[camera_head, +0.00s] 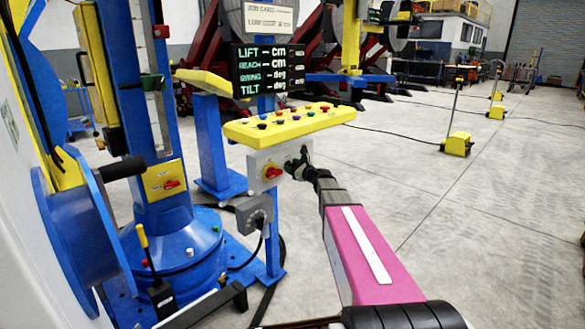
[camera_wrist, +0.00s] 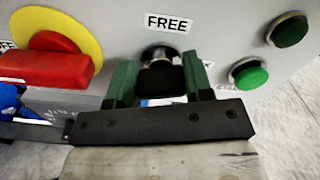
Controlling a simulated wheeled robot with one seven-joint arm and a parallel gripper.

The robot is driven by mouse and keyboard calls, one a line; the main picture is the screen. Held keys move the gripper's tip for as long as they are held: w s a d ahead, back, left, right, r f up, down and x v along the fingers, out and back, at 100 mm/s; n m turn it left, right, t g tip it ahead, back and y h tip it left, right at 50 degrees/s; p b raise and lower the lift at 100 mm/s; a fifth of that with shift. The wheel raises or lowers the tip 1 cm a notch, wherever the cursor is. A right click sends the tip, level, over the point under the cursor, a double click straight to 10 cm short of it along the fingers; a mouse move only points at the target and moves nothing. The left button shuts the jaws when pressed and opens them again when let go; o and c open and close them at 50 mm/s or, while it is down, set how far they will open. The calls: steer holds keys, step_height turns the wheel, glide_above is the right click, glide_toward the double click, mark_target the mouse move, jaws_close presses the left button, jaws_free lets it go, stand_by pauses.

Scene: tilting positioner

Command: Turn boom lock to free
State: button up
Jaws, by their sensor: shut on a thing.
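The black knob (camera_wrist: 158,78) sits on the grey panel face, directly under a white label reading FREE (camera_wrist: 168,23). I take it to be the boom lock. My gripper (camera_wrist: 160,84) has its green fingers on either side of the knob and is shut on it. The fingers and gripper body hide part of the knob, so I cannot tell which way it points. In the head view my gripper (camera_head: 299,165) reaches the side of the grey box below the yellow console, and hides the knob there.
A red rotary handle on a yellow disc (camera_wrist: 52,58) is close left of my gripper; it also shows in the head view (camera_head: 272,172). A green button (camera_wrist: 249,74) and a dark green one (camera_wrist: 287,30) are to the right. The yellow console (camera_head: 290,124) overhangs above.

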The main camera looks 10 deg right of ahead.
steer(key=n, duration=0.7)
steer(key=shift+s+a+f, duration=0.1)
steer(key=shift+f, duration=0.05)
steer(key=n, duration=0.7)
steer(key=shift+f, duration=0.15)
stand_by(0.4)
steer(key=o, duration=0.9)
steer(key=shift+s, duration=0.1)
steer(key=v, duration=1)
steer(key=shift+s+d, duration=0.2)
steer(key=shift+s, duration=0.1)
